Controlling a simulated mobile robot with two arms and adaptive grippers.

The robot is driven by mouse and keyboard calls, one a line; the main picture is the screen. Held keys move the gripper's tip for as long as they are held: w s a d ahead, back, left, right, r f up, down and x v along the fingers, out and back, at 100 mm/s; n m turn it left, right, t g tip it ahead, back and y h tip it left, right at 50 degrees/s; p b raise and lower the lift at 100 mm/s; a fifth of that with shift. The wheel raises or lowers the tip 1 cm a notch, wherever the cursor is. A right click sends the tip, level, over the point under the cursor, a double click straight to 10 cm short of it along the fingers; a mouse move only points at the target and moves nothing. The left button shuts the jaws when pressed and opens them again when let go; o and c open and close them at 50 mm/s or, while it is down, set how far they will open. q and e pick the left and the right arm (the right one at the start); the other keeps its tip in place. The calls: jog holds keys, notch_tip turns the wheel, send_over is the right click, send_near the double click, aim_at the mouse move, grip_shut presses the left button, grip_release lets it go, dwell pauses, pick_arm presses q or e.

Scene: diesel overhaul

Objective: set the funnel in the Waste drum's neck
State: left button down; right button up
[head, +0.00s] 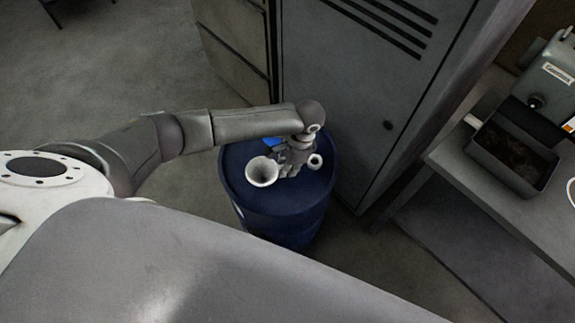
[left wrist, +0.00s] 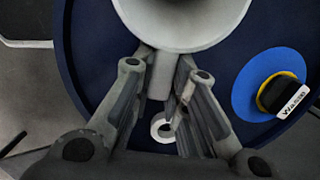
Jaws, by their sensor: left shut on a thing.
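The blue Waste drum (head: 288,225) stands in front of a grey cabinet. Its lid fills the left wrist view (left wrist: 88,45), with a blue disc (left wrist: 243,97) and a dark cap labelled Waste (left wrist: 279,95) at right. The pale funnel (head: 262,172) is above the lid, its wide mouth visible. My left gripper (head: 287,168) is shut on the funnel's narrow part (left wrist: 161,75). A pale ring (left wrist: 163,130), seemingly the drum's neck, shows between the fingers; it also shows right of the gripper in the head view (head: 315,161). Whether the funnel touches the drum cannot be told. My right gripper is not in view.
The grey cabinet (head: 350,85) stands close behind the drum. At right is a grey bench (head: 480,190) with a dark open tray (head: 515,150) and a grey machine (head: 550,75). The floor left of the drum is clear.

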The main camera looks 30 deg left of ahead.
pick_arm(q)
jog(key=c, duration=1.3)
grip_release()
jog(key=shift+c, duration=0.2)
jog(key=v, duration=1.2)
